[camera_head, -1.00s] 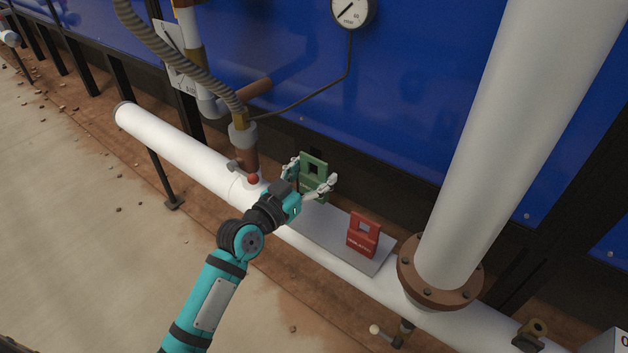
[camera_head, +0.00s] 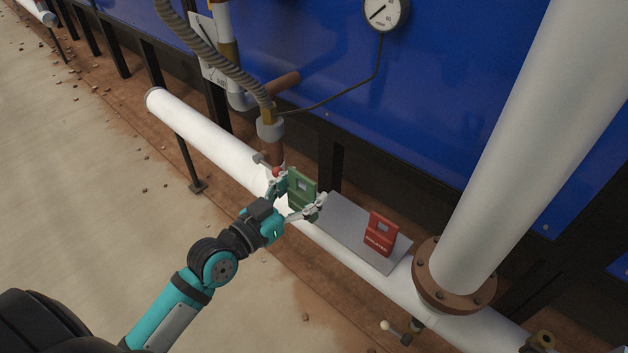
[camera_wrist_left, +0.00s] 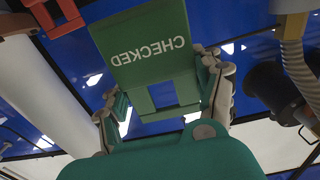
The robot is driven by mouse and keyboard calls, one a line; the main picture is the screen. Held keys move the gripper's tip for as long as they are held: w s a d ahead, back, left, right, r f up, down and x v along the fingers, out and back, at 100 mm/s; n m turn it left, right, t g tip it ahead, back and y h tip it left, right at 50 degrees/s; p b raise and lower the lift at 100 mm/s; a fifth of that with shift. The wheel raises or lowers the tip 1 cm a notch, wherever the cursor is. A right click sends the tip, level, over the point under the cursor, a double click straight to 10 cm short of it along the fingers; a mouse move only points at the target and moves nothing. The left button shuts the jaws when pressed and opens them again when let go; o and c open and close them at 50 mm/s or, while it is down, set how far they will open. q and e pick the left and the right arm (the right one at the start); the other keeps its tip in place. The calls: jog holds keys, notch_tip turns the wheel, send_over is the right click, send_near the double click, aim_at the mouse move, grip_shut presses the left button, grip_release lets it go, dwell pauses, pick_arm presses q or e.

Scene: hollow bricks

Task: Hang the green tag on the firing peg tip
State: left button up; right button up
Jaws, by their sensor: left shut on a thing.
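My left gripper (camera_head: 298,198) is shut on the green tag (camera_head: 302,183), with a finger on either side of it. The tag is a flat green plate with a square opening, held roughly upright above the white pipe. In the left wrist view the tag (camera_wrist_left: 140,45) shows the word CHECKED upside down, between the fingers of the gripper (camera_wrist_left: 165,85). A short brown rod (camera_head: 285,82) sticks out by the blue wall, above and left of the tag; I cannot tell for sure that it is the firing peg. The tag is clear of it. My right gripper is not in view.
A red tag (camera_head: 381,234) stands on a grey plate (camera_head: 345,222) on the horizontal white pipe (camera_head: 205,135). A thick white pipe (camera_head: 520,150) rises at right.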

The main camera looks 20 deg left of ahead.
pick_arm(q)
jog(key=r+v, duration=0.2)
jog(key=v, duration=0.7)
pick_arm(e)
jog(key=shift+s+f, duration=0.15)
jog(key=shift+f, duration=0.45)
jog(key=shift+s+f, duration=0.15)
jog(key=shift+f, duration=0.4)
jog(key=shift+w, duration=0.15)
